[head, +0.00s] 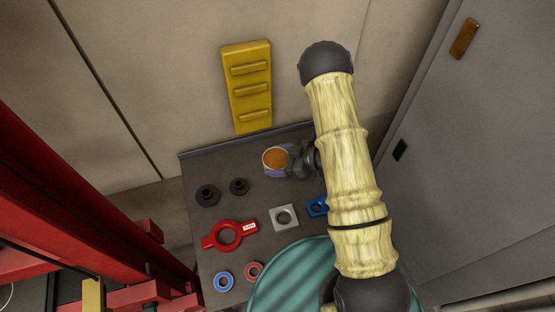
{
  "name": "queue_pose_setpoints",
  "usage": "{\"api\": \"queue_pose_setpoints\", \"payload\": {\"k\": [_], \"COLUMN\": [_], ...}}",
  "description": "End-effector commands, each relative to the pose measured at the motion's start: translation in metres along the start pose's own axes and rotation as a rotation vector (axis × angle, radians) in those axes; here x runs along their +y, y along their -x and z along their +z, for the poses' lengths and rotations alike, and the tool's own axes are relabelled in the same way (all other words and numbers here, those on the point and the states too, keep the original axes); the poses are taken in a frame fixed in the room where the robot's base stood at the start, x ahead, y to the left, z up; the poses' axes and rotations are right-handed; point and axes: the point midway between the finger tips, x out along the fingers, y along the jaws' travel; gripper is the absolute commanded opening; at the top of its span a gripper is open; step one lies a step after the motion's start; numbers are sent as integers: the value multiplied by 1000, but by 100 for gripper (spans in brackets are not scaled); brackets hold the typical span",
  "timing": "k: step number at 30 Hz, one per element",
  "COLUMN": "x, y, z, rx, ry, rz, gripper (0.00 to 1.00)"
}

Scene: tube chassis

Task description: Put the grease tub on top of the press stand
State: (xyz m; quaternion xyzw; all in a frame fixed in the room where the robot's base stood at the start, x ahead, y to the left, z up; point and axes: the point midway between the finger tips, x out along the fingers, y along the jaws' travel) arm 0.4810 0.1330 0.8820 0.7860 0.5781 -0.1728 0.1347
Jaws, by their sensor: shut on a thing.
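The grease tub (276,157) is a small round tub with a purple side and an orange-brown top, upright near the back of the dark worktop. My gripper (287,160) is shut on it from the right. Part of the gripper is hidden behind my arm. I cannot tell whether the tub touches the worktop or hangs above it. A red steel frame (120,230) at the left looks like a press. Which part of it is the press stand is not clear.
The dark worktop (215,165) holds two black cups (207,195), a red two-handled ring (229,235), a grey square block (284,217), a blue block (317,207) and two small rings (224,281). A yellow panel (248,85) is on the wall behind. A grey cabinet (480,150) stands right.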

Motion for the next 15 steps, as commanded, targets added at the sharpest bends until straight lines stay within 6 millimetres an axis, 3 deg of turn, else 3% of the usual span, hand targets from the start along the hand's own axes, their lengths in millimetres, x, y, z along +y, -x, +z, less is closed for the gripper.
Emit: {"api": "queue_pose_setpoints", "payload": {"k": [1, 8, 9, 12, 15], "x": [-2, -5, -6, -6, -6], "y": [-1, -5, -5, -5, -5], "z": [8, 14, 15, 15, 16], "rx": [-9, -14, -16, -16, -16], "ry": [-11, -15, -16, -16, -17], "rz": [-2, -7, -8, -9, -9], "gripper": [42, 42, 78, 97, 98]}}
